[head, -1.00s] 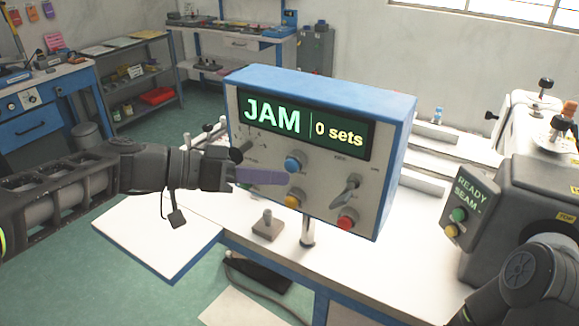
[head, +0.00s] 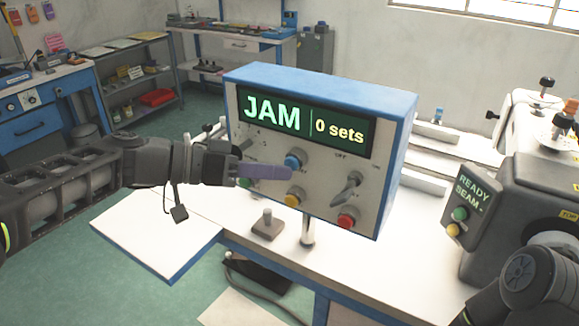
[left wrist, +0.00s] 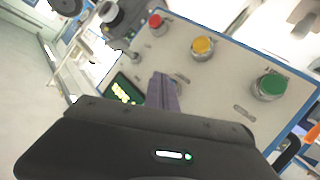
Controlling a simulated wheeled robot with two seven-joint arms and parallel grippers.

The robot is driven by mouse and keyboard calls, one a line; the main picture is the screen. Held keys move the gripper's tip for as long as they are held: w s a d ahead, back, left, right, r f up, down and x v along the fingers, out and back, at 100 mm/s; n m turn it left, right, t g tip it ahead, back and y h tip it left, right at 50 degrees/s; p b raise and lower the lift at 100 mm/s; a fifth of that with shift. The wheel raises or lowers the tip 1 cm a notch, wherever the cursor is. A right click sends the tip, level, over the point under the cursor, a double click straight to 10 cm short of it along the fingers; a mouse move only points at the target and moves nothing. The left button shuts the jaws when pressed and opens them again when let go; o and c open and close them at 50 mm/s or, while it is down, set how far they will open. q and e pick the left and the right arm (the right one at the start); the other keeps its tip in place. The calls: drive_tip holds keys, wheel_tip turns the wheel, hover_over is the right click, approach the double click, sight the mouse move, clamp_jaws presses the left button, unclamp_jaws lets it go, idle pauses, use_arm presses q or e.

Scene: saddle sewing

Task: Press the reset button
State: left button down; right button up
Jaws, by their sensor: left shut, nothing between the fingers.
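The control box (head: 385,120) stands on a post and its display (head: 275,122) reads "JAM" and "0 sets". Its front carries a blue button (head: 295,158), a yellow button (head: 294,196), a red button (head: 347,219) and a partly covered green button (head: 244,183). I cannot read which label says reset. My left gripper (head: 288,173) is shut and empty, its purple fingers in front of the panel just below the blue button. In the left wrist view the fingers (left wrist: 163,88) cover where the blue button would be; red, yellow and green buttons show. I cannot tell contact.
The white table (head: 400,262) holds a small block with a peg (head: 268,228) below the box. A machine with a "READY SEAM" panel (head: 466,205) stands at the right, near my right arm.

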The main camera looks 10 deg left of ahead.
use_arm(q)
drive_tip(key=shift+w+d+b, duration=0.15)
drive_tip(key=shift+w+b, duration=0.15)
drive_tip(key=shift+w, duration=0.2)
idle(0.7)
drive_tip(key=shift+s, duration=0.1)
drive_tip(key=shift+s+a+b, duration=0.35)
drive_tip(key=shift+s+b, duration=0.35)
drive_tip(key=shift+s, duration=0.05)
drive_tip(key=s+b, duration=0.1)
drive_tip(key=s+a, duration=0.1)
drive_tip(key=s, duration=0.1)
drive_tip(key=s+b, duration=0.1)
drive_tip(key=shift+s+a+b, duration=0.35)
drive_tip(key=shift+a, duration=0.05)
idle(0.7)
